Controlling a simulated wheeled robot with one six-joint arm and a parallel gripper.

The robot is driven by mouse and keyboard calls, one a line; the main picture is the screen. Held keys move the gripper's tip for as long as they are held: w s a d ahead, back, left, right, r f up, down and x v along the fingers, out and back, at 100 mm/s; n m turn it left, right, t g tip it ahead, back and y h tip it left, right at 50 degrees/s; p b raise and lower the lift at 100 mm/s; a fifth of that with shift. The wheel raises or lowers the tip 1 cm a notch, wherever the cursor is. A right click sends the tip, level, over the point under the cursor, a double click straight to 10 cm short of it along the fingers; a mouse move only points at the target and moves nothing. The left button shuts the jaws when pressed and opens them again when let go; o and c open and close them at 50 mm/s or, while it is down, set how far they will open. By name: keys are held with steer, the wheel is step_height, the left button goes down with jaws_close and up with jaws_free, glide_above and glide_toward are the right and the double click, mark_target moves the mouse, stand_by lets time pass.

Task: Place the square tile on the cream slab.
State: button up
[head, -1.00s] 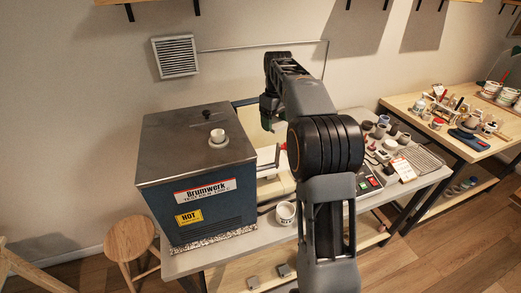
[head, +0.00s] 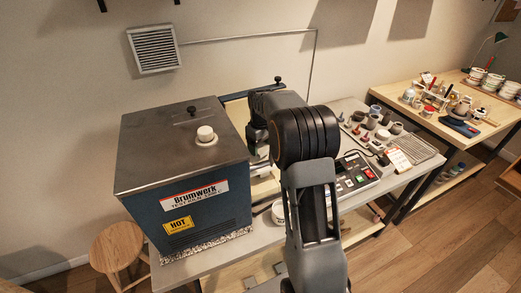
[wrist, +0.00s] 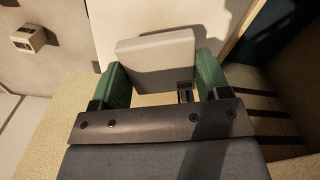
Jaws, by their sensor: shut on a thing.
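The square tile (wrist: 155,52) is pale grey and flat, and stands up between the two green fingers of my gripper (wrist: 161,78) in the wrist view. My gripper is shut on it. A pale surface (wrist: 250,18) lies behind the tile and bears a shadow; I cannot tell if it is the cream slab, or if the tile touches it. A yellowish, grainy surface (wrist: 50,135) shows at the lower left.
A control box (head: 352,174) and several small pots lie to the right.

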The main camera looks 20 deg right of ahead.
mark_target(261, 147)
steer(key=shift+f, duration=1.25)
steer(key=shift+f, duration=0.1)
steer(key=shift+f, duration=0.15)
steer(key=o, duration=1)
step_height(261, 147, up, 12)
steer(key=shift+r+b, duration=0.25)
steer(key=shift+b, duration=0.2)
